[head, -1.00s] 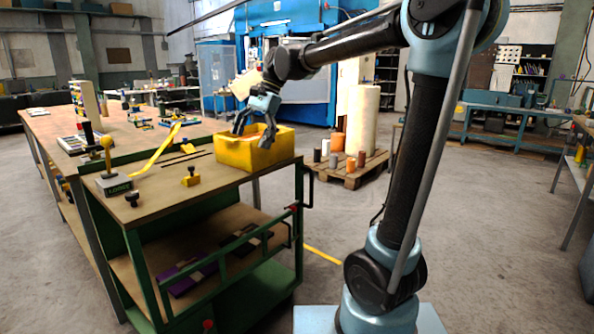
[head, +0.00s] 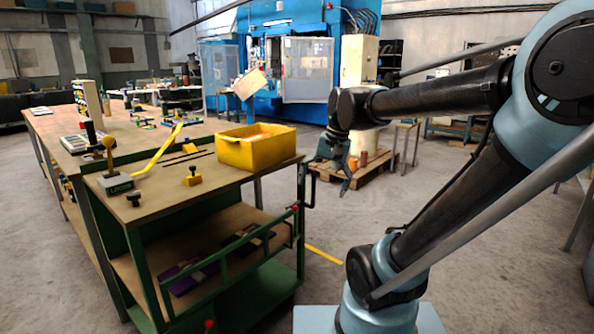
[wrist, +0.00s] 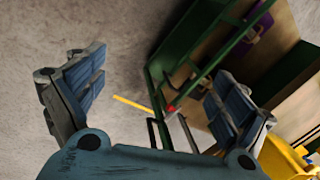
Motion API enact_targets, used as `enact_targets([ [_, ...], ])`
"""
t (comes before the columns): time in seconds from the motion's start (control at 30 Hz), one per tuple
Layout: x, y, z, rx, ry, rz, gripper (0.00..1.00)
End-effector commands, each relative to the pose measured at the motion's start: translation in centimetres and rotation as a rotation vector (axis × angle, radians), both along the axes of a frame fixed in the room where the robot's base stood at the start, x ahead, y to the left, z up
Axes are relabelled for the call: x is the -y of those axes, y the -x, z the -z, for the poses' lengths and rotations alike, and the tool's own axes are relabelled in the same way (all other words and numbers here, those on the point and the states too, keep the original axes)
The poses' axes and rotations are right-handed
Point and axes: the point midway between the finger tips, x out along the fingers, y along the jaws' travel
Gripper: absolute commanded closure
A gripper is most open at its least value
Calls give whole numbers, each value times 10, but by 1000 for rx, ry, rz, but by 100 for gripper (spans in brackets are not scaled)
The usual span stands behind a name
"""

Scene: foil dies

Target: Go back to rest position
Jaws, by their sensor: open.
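My gripper (head: 346,179) hangs to the right of the green cart, clear of it, in the head view. In the wrist view my gripper (wrist: 150,98) has its two blue-padded fingers spread wide with nothing between them. The yellow bin (head: 238,151) sits on the right end of the cart's wooden top (head: 170,197). A corner of the bin also shows at the lower right of the wrist view (wrist: 280,160). Something orange lies inside the bin, too small to tell in detail.
The green cart (head: 301,215) holds purple and dark items on its lower shelf. A wooden pallet (head: 375,180) with several rolls stands behind my gripper. A long workbench (head: 60,137) extends at left. The grey floor right of the cart is mostly open.

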Motion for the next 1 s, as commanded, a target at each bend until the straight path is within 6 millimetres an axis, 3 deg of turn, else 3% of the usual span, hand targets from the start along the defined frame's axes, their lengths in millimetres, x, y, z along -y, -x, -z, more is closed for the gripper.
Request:
enact_targets([
  [0.2, 53, 43, 55, 79, 93, -99, 7],
  [0.5, 101, 90, 122, 141, 217, -227, 7],
  [0.7, 114, 101, 139, 150, 252, -263, 7],
  [1.0, 115, 101, 140, 151, 253, -263, 7],
])
